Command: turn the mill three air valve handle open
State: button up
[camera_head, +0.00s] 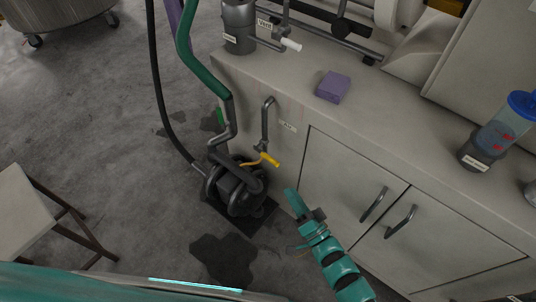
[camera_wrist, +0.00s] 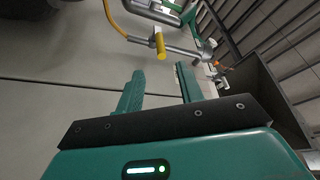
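A small valve with a yellow handle (camera_head: 269,159) sits on a grey pipe (camera_head: 265,122) at the cabinet's left side. A small label beside the pipe is too blurred to read for certain. The yellow handle also shows in the wrist view (camera_wrist: 160,46), just beyond my fingertips and between their lines. My gripper (camera_head: 292,200) is below and right of the handle in the head view, apart from it. In the wrist view my gripper (camera_wrist: 158,78) has its two teal fingers spread with nothing between them.
The cabinet doors (camera_head: 345,180) have bar handles. A purple block (camera_head: 333,87) and a blue-capped bottle (camera_head: 500,128) are on the countertop. A stool (camera_head: 30,215) stands left.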

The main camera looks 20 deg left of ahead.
aim_at(267, 155)
jog(key=b+x, duration=0.1)
jog(key=x, duration=1.3)
jog(key=shift+w+a, duration=0.15)
jog(key=shift+a, duration=0.15)
grip_shut()
